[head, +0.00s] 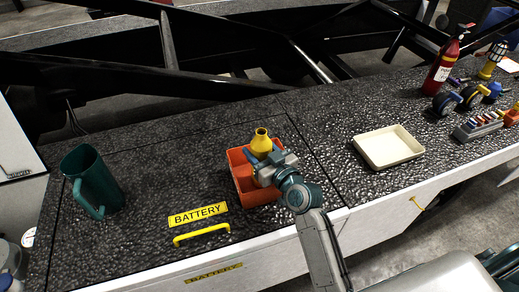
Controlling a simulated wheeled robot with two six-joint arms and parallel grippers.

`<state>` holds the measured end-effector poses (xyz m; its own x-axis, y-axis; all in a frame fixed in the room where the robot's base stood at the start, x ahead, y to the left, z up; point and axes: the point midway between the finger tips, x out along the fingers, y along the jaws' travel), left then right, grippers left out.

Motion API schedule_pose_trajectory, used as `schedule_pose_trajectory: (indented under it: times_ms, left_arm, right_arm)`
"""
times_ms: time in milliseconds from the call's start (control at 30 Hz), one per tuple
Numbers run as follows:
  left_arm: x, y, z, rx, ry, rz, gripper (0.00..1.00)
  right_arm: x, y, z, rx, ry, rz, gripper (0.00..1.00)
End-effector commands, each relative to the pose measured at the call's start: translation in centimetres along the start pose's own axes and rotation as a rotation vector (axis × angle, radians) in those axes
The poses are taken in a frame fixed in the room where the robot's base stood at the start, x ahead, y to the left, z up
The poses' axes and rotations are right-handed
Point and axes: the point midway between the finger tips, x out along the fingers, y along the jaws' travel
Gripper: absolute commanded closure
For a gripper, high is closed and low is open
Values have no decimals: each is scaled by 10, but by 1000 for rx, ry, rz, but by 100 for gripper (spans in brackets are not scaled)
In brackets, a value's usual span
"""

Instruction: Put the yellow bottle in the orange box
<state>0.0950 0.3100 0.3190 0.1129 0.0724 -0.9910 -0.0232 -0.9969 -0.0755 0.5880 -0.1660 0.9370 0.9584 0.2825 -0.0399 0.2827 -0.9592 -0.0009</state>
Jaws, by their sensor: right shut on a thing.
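The yellow bottle (261,142) is upright, its neck and shoulder showing over the orange box (241,178). My right gripper (262,160) is shut on the bottle, over the box. The gripper hides the bottle's lower part, so I cannot tell whether it touches the box floor. The box is open-topped and sits on the black textured surface. My left gripper is not in view.
A dark green jug (91,181) stands at the left. A cream tray (388,147) lies to the right. A red extinguisher-like bottle (443,64) and several small items stand at the far right. A yellow handle (202,235) is in front. The surface between jug and box is clear.

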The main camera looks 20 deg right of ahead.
Motion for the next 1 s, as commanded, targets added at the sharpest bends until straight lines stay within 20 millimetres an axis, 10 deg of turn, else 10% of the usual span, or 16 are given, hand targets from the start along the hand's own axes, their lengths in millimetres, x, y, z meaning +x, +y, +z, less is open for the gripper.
schedule_pose_trajectory:
  times_ms: [33, 67, 167, 533, 1000]
  left_arm:
    - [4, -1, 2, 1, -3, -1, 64]
    - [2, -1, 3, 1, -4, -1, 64]
    - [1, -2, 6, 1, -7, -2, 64]
    - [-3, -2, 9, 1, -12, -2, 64]
    - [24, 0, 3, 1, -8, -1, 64]
  right_arm:
    - [0, 0, 4, 0, 0, 0, 86]
    - [0, 0, 2, 0, 0, 0, 42]
    - [0, 0, 1, 0, 0, 0, 26]
    - [-1, 0, -3, 0, 0, 0, 26]
    - [-95, 0, 2, -4, -2, -1, 26]
